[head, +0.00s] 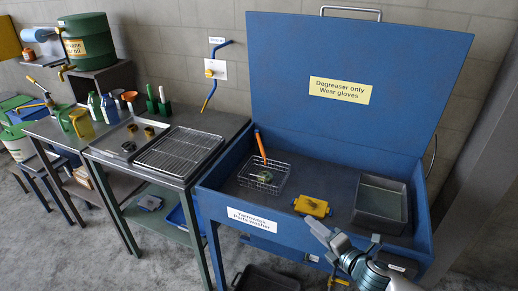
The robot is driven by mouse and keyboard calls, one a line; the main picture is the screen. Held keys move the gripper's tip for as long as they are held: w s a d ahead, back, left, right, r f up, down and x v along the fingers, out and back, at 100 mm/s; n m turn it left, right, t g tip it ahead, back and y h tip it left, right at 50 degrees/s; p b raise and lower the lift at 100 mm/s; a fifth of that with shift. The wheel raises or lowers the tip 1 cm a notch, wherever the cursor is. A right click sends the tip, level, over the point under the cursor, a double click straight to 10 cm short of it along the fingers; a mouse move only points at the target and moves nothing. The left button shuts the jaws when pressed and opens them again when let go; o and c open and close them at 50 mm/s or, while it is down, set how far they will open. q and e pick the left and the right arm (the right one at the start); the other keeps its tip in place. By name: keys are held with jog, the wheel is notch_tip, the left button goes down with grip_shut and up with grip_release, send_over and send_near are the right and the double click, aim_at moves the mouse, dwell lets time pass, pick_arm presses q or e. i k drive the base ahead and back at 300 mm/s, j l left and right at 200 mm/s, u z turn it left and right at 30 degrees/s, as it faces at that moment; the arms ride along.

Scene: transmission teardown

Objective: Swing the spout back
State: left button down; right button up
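A blue bent pipe (211,93) hangs on the back wall at a white plate with an orange fitting (215,69). It looks spout-like, and its lower end points down above the bench. A green drum (86,40) at the upper left also has a small brass-coloured tap (63,71). I cannot tell for sure which of these is the spout. My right gripper (324,233) reaches in from the lower right over the front edge of the blue parts washer (228,202). It is far from both and appears empty. Whether its fingers are open is unclear. My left gripper is out of view.
The washer's blue lid (300,65) stands open. In its basin are a wire basket (247,183) with an orange-handled tool, a yellow block (312,206) and a dark tray (381,200). A steel bench with a wire rack (180,151) and bottles stands left.

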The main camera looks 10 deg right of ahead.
aim_at(257, 135)
jog(key=i, duration=1.25)
